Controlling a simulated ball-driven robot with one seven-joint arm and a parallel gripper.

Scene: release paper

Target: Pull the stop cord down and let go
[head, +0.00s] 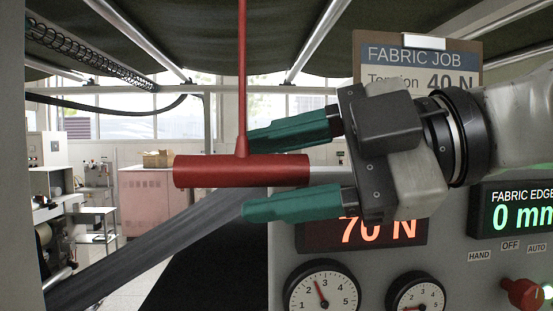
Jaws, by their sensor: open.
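The stop cord (242,70) is a thin red line hanging from above, with a red horizontal bar handle (215,171) at its lower end. My gripper (275,170) comes in from the right with its two teal fingers apart. One finger is above the right part of the handle and the other below it. The upper fingertip is close to the cord, and I cannot tell if they touch. Gaps show between the fingers and the handle.
A control panel stands behind at right, with a red 70 N display (376,232), dials (321,290) and a red knob (523,293). A fabric job board (415,58) hangs above it. A dark diagonal strap (140,250) runs below the handle. Left of the handle is open space.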

